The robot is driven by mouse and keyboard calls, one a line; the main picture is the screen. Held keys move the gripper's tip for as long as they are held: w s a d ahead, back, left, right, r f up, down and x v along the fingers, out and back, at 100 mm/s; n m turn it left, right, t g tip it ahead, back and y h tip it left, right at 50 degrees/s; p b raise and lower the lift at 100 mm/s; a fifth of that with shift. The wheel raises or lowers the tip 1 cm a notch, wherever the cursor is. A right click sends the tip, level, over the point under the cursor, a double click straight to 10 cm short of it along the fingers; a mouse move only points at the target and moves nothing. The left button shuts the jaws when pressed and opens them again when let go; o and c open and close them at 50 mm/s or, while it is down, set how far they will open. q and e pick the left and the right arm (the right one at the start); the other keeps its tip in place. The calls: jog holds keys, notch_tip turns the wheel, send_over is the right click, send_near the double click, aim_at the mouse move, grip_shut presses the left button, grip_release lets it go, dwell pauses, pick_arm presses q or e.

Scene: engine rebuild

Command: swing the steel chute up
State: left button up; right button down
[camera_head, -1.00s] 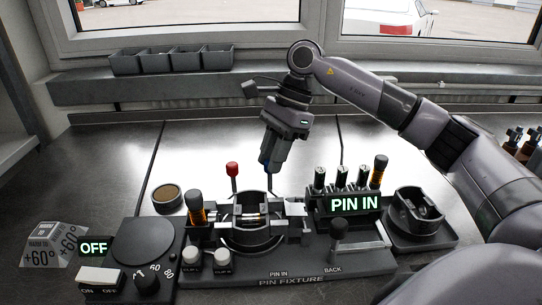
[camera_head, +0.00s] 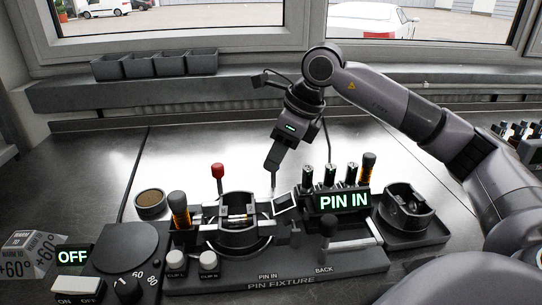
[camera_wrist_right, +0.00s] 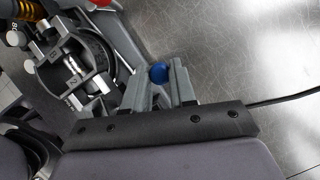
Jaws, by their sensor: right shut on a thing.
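The steel chute (camera_head: 284,203) is a small pale metal piece at the right side of the round pin fixture (camera_head: 240,238) in the head view. It is tilted. My right gripper (camera_head: 272,164) points down above and behind the fixture. It is shut on a blue knob (camera_wrist_right: 158,73), seen between the two fingers in the right wrist view. In the head view the fingers hide the knob, and a thin rod runs down from them towards the fixture. My left gripper is not in view.
A red-knobbed lever (camera_head: 218,172) stands behind the fixture. A lit "PIN IN" sign (camera_head: 343,202) and several upright pins (camera_head: 333,174) stand to the right. A black holder (camera_head: 407,211) is farther right. The steel bench (camera_head: 190,150) behind is clear.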

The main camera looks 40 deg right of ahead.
jog(key=shift+s+d+m+t+h+b, duration=0.1)
jog(key=shift+s+m+h, duration=0.2)
jog(key=shift+m, duration=0.45)
jog(key=shift+s+d+m+t+h+b, duration=0.15)
jog(key=shift+m+h, duration=0.15)
jog(key=shift+m, duration=0.4)
jog(key=shift+s+d+m+t+h+b, duration=0.1)
jog(key=shift+s+m+h, duration=0.2)
jog(key=shift+m, duration=0.45)
jog(key=c, duration=0.9)
grip_release()
jog(key=shift+c, duration=0.2)
jog(key=v, duration=0.7)
jog(key=shift+r, duration=0.1)
